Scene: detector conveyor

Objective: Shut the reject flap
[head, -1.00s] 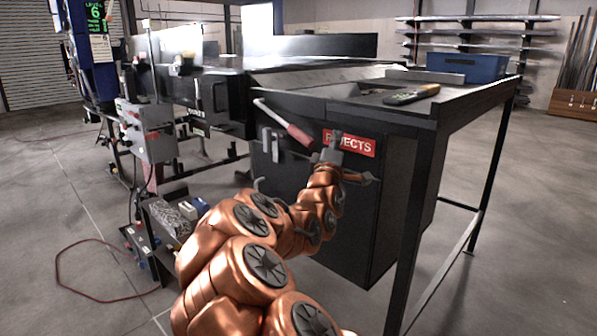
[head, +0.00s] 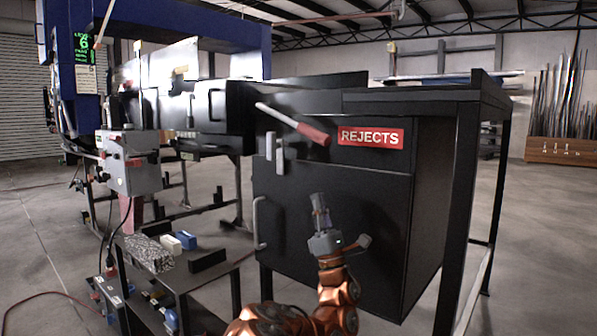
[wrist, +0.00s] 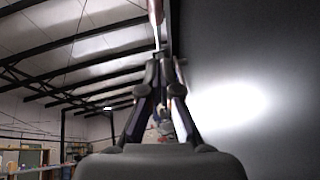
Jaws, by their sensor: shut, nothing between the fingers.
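The black reject box (head: 345,225) has a red REJECTS sign (head: 370,137) at its upper front. A lever with a pale shaft and red grip (head: 313,134) slants down to the right, just left of the sign. I cannot make out the flap separately. A grey handle (head: 260,222) is on the left of the box's lower front panel. My gripper (head: 319,198) is shut and empty, pointing up in front of that panel, below the red grip and apart from it. In the wrist view, the red grip (wrist: 155,10) shows beyond my shut fingertips (wrist: 159,55).
A grey control box (head: 130,162) and a low black cart (head: 185,275) with small items stand at left. A black table leg (head: 460,220) rises at right. Open floor lies farther right.

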